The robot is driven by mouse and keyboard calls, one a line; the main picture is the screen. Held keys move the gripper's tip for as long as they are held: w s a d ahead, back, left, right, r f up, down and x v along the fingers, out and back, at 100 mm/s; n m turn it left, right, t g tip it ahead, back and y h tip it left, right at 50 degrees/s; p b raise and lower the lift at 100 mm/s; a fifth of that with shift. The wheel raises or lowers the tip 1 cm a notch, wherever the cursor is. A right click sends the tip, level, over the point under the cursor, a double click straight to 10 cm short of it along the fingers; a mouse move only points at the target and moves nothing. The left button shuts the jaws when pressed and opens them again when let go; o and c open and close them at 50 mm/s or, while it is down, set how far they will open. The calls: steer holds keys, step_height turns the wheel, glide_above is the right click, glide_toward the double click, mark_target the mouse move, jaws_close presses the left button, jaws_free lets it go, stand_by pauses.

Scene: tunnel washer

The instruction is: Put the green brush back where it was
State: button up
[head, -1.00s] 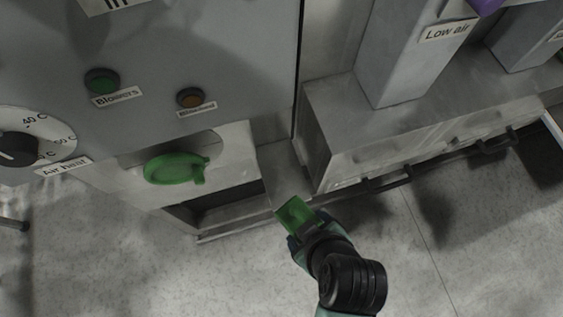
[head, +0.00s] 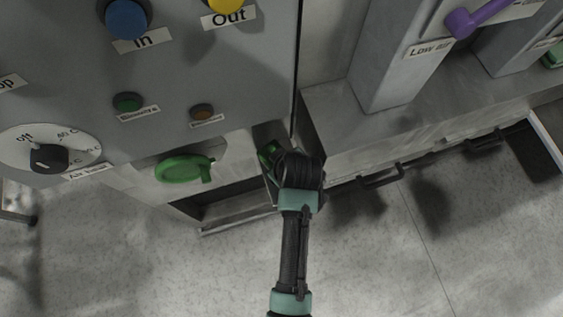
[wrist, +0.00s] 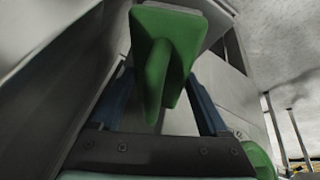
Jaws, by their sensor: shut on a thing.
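The green brush (wrist: 165,50) is between the two blue fingers of my gripper (wrist: 160,88) in the wrist view, its stub handle pointing down toward the palm and a pale edge along its top. In the head view only a bit of the green brush (head: 268,153) shows; my wrist hides the rest. There my gripper is beside the grey cabinet's lower right corner, right of the open drawer-like recess (head: 235,205). I cannot tell whether the brush touches any surface.
A green round handle (head: 183,168) sticks out just left of my gripper; it also shows in the wrist view (wrist: 258,158). A grey ledge (head: 345,125) with a dark rail (head: 400,172) runs to the right. The speckled floor (head: 400,265) in front is clear.

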step_height(320, 180, down, 2)
steer(key=shift+f+p, duration=0.2)
steer(key=shift+p, duration=0.1)
steer(key=shift+w+f+p, duration=0.1)
steer(key=shift+f+p, duration=0.05)
steer(key=shift+p, duration=0.15)
steer(key=shift+f, duration=0.2)
steer(key=shift+f, duration=0.1)
steer(key=o, duration=1.2)
steer(key=b+v, duration=0.1)
steer(key=v, duration=1.1)
steer(key=shift+w, duration=0.1)
